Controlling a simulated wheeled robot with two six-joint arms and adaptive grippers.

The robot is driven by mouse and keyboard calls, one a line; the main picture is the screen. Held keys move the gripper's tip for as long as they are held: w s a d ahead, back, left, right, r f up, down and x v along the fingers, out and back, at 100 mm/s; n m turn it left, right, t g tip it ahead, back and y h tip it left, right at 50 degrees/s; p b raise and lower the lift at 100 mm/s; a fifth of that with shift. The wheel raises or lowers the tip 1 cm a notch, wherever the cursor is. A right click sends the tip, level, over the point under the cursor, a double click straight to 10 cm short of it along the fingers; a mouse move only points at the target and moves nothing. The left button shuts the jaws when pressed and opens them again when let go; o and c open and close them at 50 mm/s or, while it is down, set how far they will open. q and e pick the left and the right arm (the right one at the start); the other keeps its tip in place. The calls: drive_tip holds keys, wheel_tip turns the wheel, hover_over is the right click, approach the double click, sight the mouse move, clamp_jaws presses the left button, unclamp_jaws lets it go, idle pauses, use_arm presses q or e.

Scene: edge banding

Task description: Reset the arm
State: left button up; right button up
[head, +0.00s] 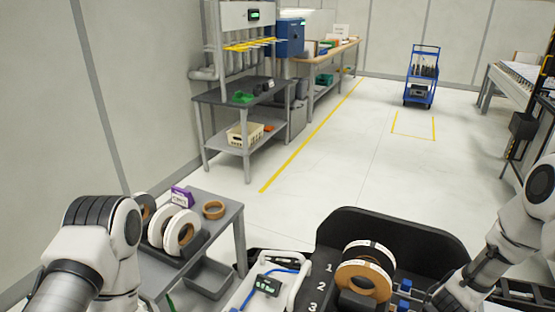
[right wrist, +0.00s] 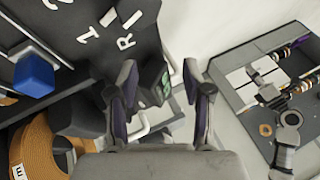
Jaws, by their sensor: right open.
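My right gripper (right wrist: 167,88) shows in the right wrist view with its two fingers apart and nothing between them. In the head view my right arm (head: 500,250) comes in at the lower right, and its fingers are not clear. My left arm (head: 95,240) is folded at the lower left of the head view, with its gripper out of that picture. An arm that looks like my left one (right wrist: 288,135) shows at the right of the right wrist view, its dark end too small to read.
A black panel (head: 345,228) numbered 1, 2, 3 carries edge-band rolls (head: 365,275). White rolls (head: 180,232) and a brown roll (head: 213,210) sit on a grey table (head: 228,213) at left. Benches (head: 245,92) line the wall; a blue cart (head: 421,75) stands far back. The middle floor is clear.

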drive_tip(key=s+a+f+m+b, duration=0.2)
drive_tip(key=s+a+f+m, duration=0.25)
drive_tip(key=s, duration=0.25)
drive_tip(key=s+a+f+m+b, duration=0.1)
drive_tip(key=s+a+f+m, duration=0.3)
drive_tip(key=s+f, duration=0.2)
drive_tip(key=s+d+f+m+t+h, duration=0.1)
drive_tip(key=s+d+m+h, duration=0.1)
drive_tip(key=d+h, duration=0.3)
drive_tip(key=s+d, duration=0.1)
drive_tip(key=d, duration=0.2)
drive_tip(key=shift+d+h, duration=0.4)
